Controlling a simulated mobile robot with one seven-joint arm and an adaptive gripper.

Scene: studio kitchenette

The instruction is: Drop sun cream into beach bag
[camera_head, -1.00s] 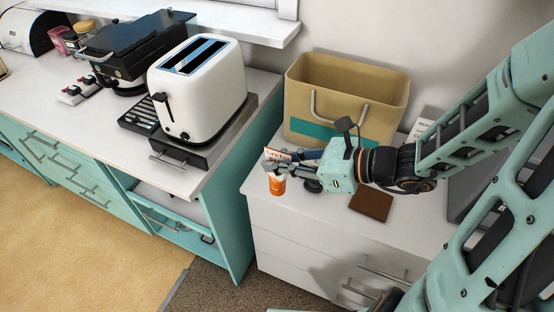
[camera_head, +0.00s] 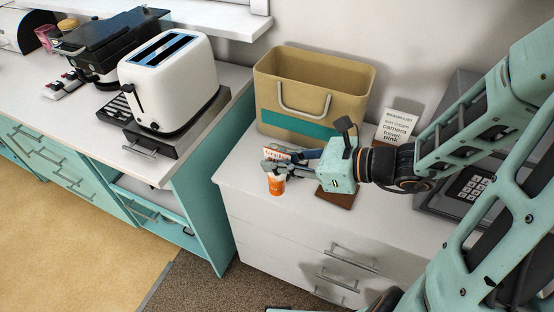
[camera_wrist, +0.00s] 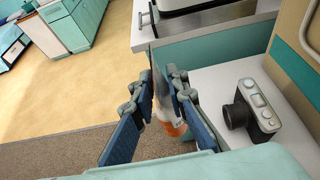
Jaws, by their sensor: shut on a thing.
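The sun cream is an orange and white tube (camera_head: 276,186) held upright in my gripper (camera_head: 275,168), in front of the bag. In the wrist view the tube (camera_wrist: 172,122) shows between my two blue fingers (camera_wrist: 162,95), which are shut on it. Its lower end appears near the counter's front edge; I cannot tell whether it touches anything. The beach bag (camera_head: 290,97) is tan with a teal band and a grey handle. It stands upright and open-topped at the back of the white counter (camera_head: 235,172), behind and above my gripper in the picture.
A brown flat item (camera_head: 336,198) lies under my wrist. A beach list card (camera_head: 397,128) stands right of the bag. A white toaster (camera_head: 168,82) stands on the left counter.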

